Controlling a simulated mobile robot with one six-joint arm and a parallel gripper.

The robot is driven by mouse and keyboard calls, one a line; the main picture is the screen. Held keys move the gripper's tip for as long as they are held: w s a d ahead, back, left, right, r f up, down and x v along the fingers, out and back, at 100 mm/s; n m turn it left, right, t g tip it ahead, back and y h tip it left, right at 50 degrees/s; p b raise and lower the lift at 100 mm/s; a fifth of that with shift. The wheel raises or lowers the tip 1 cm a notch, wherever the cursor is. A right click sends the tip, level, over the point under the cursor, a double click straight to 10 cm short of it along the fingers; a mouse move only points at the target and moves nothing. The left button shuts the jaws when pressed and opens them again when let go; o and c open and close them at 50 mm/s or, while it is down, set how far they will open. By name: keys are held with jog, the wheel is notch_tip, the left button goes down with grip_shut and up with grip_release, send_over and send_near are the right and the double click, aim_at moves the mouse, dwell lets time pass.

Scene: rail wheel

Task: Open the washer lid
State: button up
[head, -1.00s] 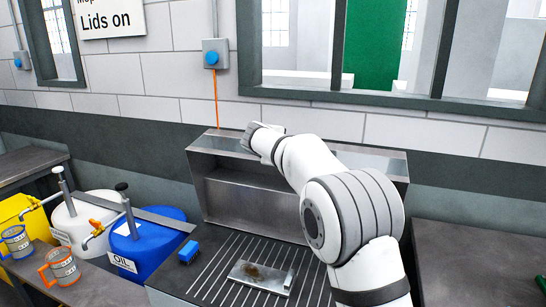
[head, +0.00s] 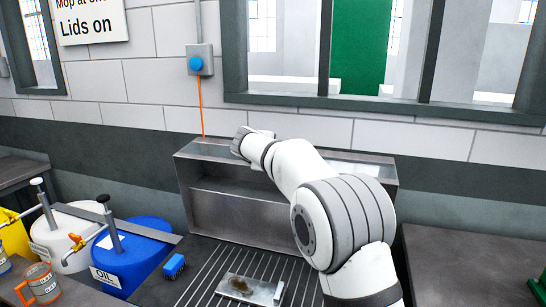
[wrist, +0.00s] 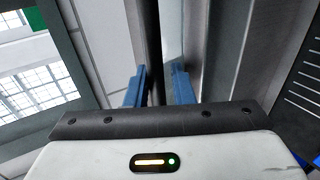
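The washer (head: 230,210) is a grey metal unit in the middle of the head view. Its hollow metal lid or hood appears raised behind a slotted dark grate (head: 205,270); I cannot be sure which panel is the lid. My arm reaches over it, and its wrist end is at the unit's top edge, left of middle. My gripper (wrist: 160,85) shows in the wrist view with two blue fingers apart. A metal edge runs near and between them; contact cannot be told. The fingertips are hidden in the head view.
A bare counter (head: 460,265) is at right.

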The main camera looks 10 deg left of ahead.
jog(key=b+v, duration=0.2)
jog(key=v, duration=0.5)
jog(key=shift+s, duration=0.25)
jog(key=shift+r, duration=0.1)
jog(key=s+d+f+m+g, duration=0.3)
jog(key=s+d+m, duration=0.1)
jog(key=s+d, duration=0.6)
jog(key=s+d+f+m+g, duration=0.2)
jog(key=s+d+f+m, duration=0.15)
jog(key=s+d, duration=0.6)
jog(key=s+d+f+m+g, duration=0.1)
jog(key=s+d+f+m, duration=0.1)
jog(key=s+f, duration=0.2)
jog(key=s+d+f+m+g+y, duration=0.1)
jog(key=s+d+f+m, duration=0.2)
jog(key=s, duration=0.7)
jog(key=s+d+f+m+g+y, duration=0.1)
jog(key=s+d+f+m, duration=0.2)
jog(key=s+f, duration=0.2)
jog(key=s, duration=0.3)
jog(key=shift+g, duration=0.4)
jog(key=shift+a+m, duration=0.1)
jog(key=shift+m, duration=0.15)
